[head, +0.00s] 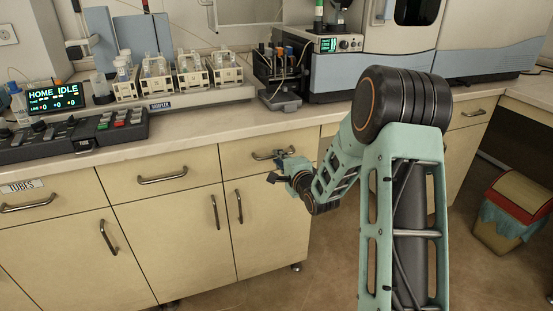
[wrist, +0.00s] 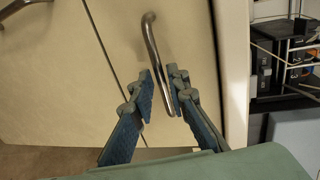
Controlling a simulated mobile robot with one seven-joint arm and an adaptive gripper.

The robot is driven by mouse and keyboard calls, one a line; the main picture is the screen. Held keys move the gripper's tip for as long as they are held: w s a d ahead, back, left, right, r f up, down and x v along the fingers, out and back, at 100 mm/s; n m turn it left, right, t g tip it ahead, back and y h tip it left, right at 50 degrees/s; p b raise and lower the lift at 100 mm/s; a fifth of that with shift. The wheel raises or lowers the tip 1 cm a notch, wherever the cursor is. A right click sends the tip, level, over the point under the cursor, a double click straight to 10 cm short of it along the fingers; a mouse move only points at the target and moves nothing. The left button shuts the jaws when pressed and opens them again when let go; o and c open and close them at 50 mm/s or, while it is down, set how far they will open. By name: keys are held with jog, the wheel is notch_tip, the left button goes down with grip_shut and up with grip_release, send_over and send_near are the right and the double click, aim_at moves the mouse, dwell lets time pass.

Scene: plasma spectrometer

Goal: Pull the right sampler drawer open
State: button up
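The right sampler drawer (head: 240,165) is a cream front under the counter and is shut. Its curved metal handle (head: 263,156) is partly hidden by my gripper (head: 276,167) in the head view. In the wrist view, the handle (wrist: 152,38) runs down from the top middle, and its lower part lies between the two blue-padded fingers of my gripper (wrist: 161,78). The fingers are apart, with gaps beside the bar, so they are not clamped on it. I cannot tell how deep the bar sits between them.
The drawer to its left (head: 150,190) and the drawer labelled TUBES (head: 50,212) are shut. Cupboard doors (head: 270,225) with upright handles lie below. The counter (head: 200,125) carries the sampler racks (head: 195,70) and instruments. A bin (head: 505,215) stands at the right; floor before the cabinets is clear.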

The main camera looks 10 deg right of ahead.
jog(key=shift+x, duration=1.25)
jog(key=shift+c, duration=0.3)
grip_shut()
jog(key=shift+s, duration=0.15)
